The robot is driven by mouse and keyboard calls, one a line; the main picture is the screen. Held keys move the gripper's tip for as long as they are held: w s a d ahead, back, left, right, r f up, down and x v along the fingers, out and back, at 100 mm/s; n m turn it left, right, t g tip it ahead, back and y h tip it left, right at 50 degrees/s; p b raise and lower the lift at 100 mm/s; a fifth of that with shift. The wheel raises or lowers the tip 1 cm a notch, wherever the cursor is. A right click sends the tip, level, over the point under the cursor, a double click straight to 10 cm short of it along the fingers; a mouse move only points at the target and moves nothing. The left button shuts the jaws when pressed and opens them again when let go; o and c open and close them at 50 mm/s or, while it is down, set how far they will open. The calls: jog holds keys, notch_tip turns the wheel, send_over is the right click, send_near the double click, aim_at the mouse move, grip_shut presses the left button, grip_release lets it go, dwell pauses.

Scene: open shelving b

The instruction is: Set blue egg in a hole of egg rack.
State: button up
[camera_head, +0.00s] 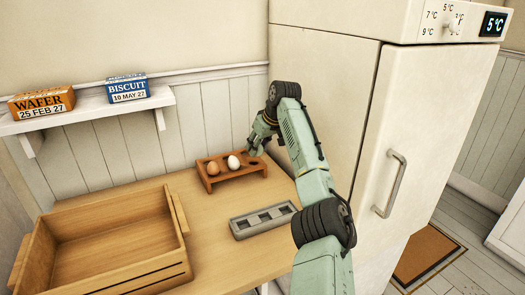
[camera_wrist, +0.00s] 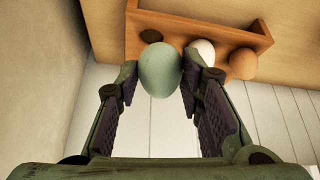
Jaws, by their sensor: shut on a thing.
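The blue egg (camera_wrist: 160,72), pale blue-green, is held between the fingertips of my gripper (camera_wrist: 160,76) in the wrist view. In the head view my gripper (camera_head: 258,146) is at the right end of the egg rack, and I cannot make out the blue egg there. The wooden egg rack (camera_head: 236,183) stands on the table's back part; it also shows in the wrist view (camera_wrist: 134,38). It holds a brown egg (camera_head: 212,168) and a white egg (camera_head: 233,162). A dark empty hole (camera_wrist: 151,36) shows just beyond the blue egg. I cannot tell the egg's height above the rack.
A grey tray with square recesses (camera_head: 240,233) lies in front of the rack. An open wooden crate (camera_head: 120,272) is at the left. A wall shelf (camera_head: 90,112) holds a wafer box (camera_head: 41,102) and a biscuit box (camera_head: 126,91). A fridge (camera_head: 325,90) stands close on the right.

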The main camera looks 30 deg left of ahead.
jog(key=shift+w+a+f, duration=0.1)
jog(key=shift+w+a, duration=0.3)
jog(key=shift+a, duration=0.05)
jog(key=shift+w+a, duration=0.35)
jog(key=shift+w, duration=0.3)
jog(key=shift+w+a+f, duration=0.25)
jog(key=shift+a, duration=0.05)
jog(key=shift+f, duration=0.1)
jog(key=shift+f, duration=0.3)
jog(key=shift+f+b, duration=1.6)
jog(key=shift+f, duration=0.45)
dwell(1.1)
jog(key=o, duration=0.8)
